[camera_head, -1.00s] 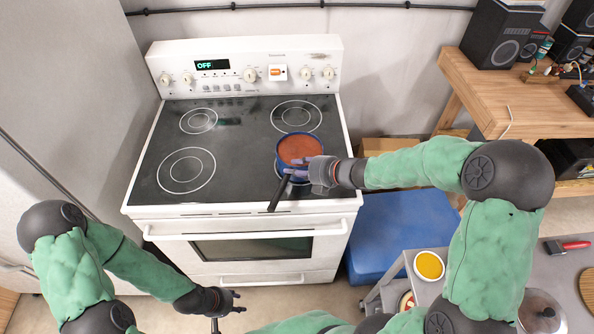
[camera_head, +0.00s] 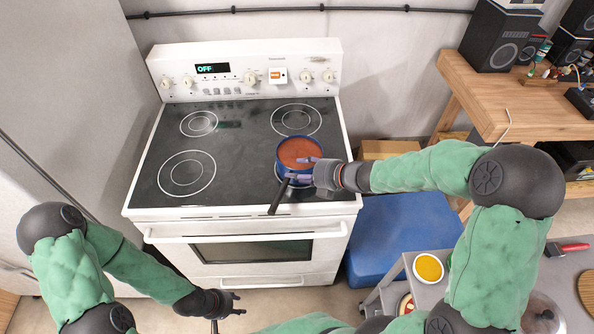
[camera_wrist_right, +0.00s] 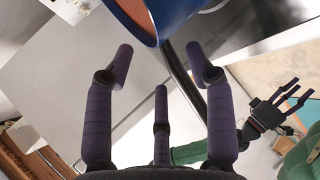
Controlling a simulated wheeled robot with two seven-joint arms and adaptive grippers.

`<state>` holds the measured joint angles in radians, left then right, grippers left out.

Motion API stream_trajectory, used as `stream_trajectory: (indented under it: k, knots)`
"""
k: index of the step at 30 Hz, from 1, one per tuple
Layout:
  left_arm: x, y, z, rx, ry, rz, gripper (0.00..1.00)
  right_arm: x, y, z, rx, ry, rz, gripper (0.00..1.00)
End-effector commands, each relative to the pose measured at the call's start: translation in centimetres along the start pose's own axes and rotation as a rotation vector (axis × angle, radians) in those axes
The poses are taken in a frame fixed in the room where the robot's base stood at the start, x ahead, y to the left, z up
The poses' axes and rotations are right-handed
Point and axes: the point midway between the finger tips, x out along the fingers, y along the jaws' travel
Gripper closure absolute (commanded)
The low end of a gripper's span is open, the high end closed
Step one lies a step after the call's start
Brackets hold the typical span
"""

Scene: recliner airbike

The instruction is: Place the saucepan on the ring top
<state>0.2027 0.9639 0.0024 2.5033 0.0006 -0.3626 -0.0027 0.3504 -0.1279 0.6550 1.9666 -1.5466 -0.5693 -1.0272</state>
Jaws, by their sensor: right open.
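The blue saucepan (camera_head: 278,158) with orange-red contents stands upright at the front right of the stove's black glass top. Its black handle (camera_head: 279,199) points toward the front edge. It covers much of the front right ring top (camera_head: 277,171); how well it is centred there is hidden. My right gripper (camera_head: 305,172) is open beside the pan's right side, near the handle's root. In the right wrist view, the pan (camera_wrist_right: 165,12) lies beyond the spread fingers (camera_wrist_right: 160,62), with a gap. My left gripper (camera_head: 238,303) is open and empty, low before the oven.
The other rings, front left (camera_head: 186,174), rear left (camera_head: 198,123) and rear right (camera_head: 296,119), are bare. A blue box (camera_head: 395,235) stands right of the stove. A grey cart (camera_head: 405,275) holds a yellow bowl (camera_head: 428,267). A wooden bench (camera_head: 520,105) is at the right.

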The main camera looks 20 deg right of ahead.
Motion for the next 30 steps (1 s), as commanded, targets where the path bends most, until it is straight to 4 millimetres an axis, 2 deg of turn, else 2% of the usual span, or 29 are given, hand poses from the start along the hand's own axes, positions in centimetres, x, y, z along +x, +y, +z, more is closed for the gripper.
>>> stream_trajectory:
  k: [1, 9, 15, 21, 30]
  knots:
    - [-0.6, 0.2, 0.0, 0.000, 0.000, 0.000, 0.60, -1.2, 0.2, 0.1, 0.002, -0.004, 0.000, 0.45]
    - [-2.2, 0.8, 0.1, 0.000, 0.000, 0.000, 0.60, -6.7, 0.2, 0.2, 0.001, -0.006, -0.001, 0.45]
    - [-2.9, 1.1, 0.1, 0.000, 0.000, 0.000, 0.60, -9.4, 0.1, 0.1, 0.000, -0.004, -0.001, 0.45]
    - [-3.1, 1.1, 0.1, 0.000, 0.000, 0.000, 0.60, -10.3, 0.0, 0.0, 0.000, -0.001, -0.001, 0.45]
    - [-3.1, 1.1, 0.1, 0.000, 0.000, 0.000, 0.60, -10.4, 0.0, 0.0, 0.000, -0.001, -0.001, 0.45]
